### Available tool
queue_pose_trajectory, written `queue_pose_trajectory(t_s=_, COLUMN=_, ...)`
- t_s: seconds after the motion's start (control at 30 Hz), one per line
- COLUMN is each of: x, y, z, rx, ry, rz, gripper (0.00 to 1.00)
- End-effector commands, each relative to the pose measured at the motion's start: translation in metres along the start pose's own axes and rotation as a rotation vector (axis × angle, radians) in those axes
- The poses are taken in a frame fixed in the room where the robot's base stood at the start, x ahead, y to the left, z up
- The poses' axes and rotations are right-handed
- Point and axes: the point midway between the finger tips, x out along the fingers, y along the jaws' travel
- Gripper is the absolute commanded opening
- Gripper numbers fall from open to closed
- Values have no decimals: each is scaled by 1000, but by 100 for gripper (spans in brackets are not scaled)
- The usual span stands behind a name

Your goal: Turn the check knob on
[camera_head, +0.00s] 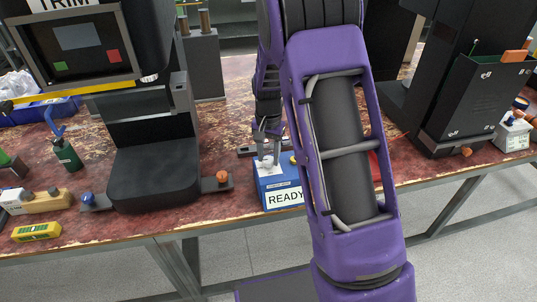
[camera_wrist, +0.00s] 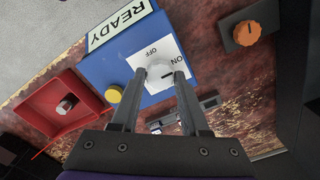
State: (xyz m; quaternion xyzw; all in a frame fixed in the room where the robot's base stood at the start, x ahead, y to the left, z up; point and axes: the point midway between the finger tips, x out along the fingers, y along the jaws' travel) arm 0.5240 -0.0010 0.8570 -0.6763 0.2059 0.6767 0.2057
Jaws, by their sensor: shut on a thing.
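The check knob (camera_wrist: 158,72) is a pale round knob on a white plate with OFF and ON printed on it. The plate is on a blue box (camera_wrist: 98,68) with a READY label (camera_wrist: 118,24). A dark mark on the knob lies on its right side, toward the word ON. My gripper (camera_wrist: 156,80) is shut on the knob, one finger on each side. In the head view, my gripper (camera_head: 267,152) reaches down onto the top of the blue box (camera_head: 272,190), and its fingers partly hide the knob.
A yellow button (camera_wrist: 114,94) sits beside the plate. A red housing (camera_wrist: 62,108) with a grey knob stands close by. An orange knob (camera_head: 222,176) is on a dark base left of the box. Black machines (camera_head: 152,178) flank the box on the worn red bench.

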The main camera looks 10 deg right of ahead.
Motion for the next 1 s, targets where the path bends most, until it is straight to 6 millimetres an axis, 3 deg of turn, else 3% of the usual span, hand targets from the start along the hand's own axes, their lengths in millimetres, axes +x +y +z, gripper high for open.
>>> queue_pose_trajectory(t_s=0.47, x=-1, y=0, z=-1, rx=16, ry=2, rz=-1, gripper=0)
queue_pose_trajectory(t_s=0.5, x=-1, y=0, z=0, rx=15, ry=2, rz=-1, gripper=48)
queue_pose_trajectory(t_s=0.63, x=0, y=0, z=0, rx=15, ry=1, rz=-1, gripper=72)
queue_pose_trajectory(t_s=1.0, x=-4, y=0, z=0, rx=14, ry=1, rz=-1, gripper=74)
